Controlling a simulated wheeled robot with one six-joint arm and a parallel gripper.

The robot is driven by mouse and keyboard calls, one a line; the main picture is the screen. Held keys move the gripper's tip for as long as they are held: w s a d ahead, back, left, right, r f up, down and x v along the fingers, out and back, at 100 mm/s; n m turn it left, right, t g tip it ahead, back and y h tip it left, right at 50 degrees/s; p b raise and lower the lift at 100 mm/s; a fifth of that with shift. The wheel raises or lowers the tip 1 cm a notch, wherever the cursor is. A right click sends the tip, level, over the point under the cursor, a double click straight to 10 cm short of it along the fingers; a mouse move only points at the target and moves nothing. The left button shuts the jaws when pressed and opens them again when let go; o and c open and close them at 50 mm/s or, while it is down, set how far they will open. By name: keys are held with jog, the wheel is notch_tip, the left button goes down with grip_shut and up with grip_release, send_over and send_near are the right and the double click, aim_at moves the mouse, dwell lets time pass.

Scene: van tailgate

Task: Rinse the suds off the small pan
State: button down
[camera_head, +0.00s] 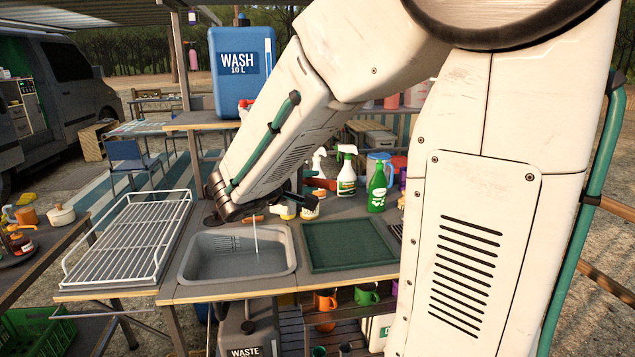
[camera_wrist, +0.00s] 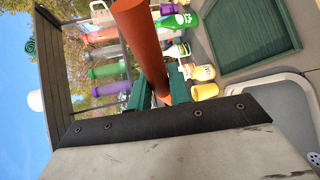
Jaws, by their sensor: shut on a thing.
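My gripper (camera_wrist: 160,92) is shut on a rust-coloured rod (camera_wrist: 142,40). The rod crosses the upper wrist view between the green finger pads; its far end is out of frame. I cannot tell what it belongs to. In the head view my arm hides most of the gripper. A thin stream of water (camera_head: 255,238) falls into the grey sink (camera_head: 187,262). A small orange-brown piece (camera_head: 252,219) shows at the sink's back edge, beside the stream. I cannot make out the small pan or any suds in either view.
A wire drying rack (camera_head: 135,235) stands left of the sink, and a green mat (camera_head: 345,245) lies right of it. A white spray bottle (camera_head: 346,175) and a green bottle (camera_head: 377,188) stand behind the mat. The blue wash tank (camera_head: 243,72) stands behind my arm.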

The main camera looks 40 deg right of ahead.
jog(key=shift+w+d+f, duration=0.1)
jog(key=shift+w+f, duration=0.3)
jog(key=shift+w, duration=1.65)
jog(key=shift+w+f, duration=0.4)
jog(key=shift+w, duration=1.65)
jog(key=shift+w+d+f, duration=0.1)
jog(key=shift+w+f, duration=0.3)
jog(key=shift+w, duration=1.65)
jog(key=shift+s+a, duration=0.15)
jog(key=shift+s, duration=3.85)
jog(key=shift+s+r, duration=1)
jog(key=shift+s, duration=0.25)
jog(key=shift+s+r, duration=1)
jog(key=shift+s, duration=0.25)
